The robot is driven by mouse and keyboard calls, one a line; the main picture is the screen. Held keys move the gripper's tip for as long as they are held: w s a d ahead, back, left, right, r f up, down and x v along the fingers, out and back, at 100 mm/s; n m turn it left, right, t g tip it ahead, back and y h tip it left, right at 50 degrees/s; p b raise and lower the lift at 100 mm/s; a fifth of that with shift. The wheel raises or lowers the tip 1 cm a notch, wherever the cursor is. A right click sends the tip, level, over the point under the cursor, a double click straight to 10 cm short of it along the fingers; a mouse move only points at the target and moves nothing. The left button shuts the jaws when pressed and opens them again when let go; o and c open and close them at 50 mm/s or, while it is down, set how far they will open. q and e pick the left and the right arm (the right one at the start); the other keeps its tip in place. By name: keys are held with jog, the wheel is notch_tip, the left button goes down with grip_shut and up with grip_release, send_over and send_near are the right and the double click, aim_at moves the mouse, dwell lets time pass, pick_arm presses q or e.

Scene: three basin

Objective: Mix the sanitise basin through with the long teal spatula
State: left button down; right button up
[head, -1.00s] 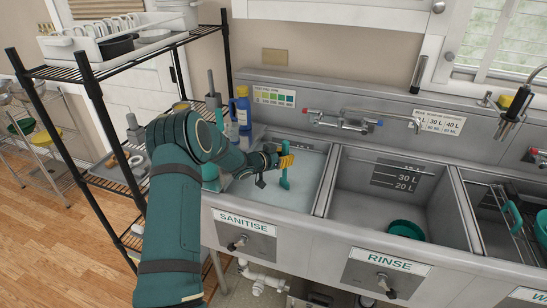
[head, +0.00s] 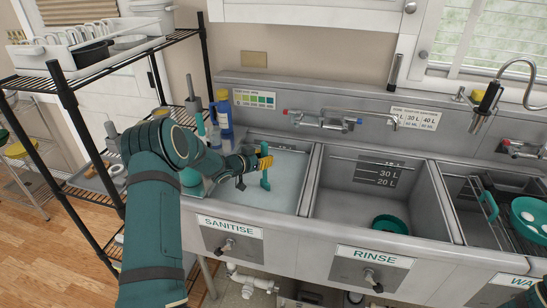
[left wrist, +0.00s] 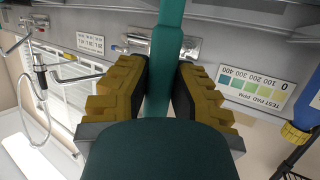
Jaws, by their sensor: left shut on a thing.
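The long teal spatula (head: 265,179) stands roughly upright over the sanitise basin (head: 255,217), its lower end reaching down to the pale liquid (head: 288,170). My left gripper (head: 264,162) is shut on its handle with yellow finger pads. In the left wrist view the teal handle (left wrist: 164,65) runs between the two pads (left wrist: 160,90). How deep the spatula's lower end sits is hard to tell. My left arm hides part of the basin's left side. My right gripper is not in view.
The rinse basin (head: 330,207), holding a teal bowl (head: 390,224), lies to the right, past a steel divider. A tap (head: 322,121) is on the back wall. A blue bottle (head: 225,120) stands behind my forearm. A black wire shelf (head: 62,85) stands at left.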

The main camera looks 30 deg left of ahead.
pick_arm(q)
jog(key=s+a+p, duration=0.1)
jog(key=s+a, duration=0.1)
jog(key=a, duration=0.7)
jog(key=shift+p, duration=0.35)
jog(key=shift+s+d, duration=0.1)
jog(key=w+d+b, duration=0.3)
jog(key=d, duration=1)
jog(key=shift+w+d, duration=0.15)
jog(key=shift+d, duration=0.15)
jog(key=shift+a, duration=0.1)
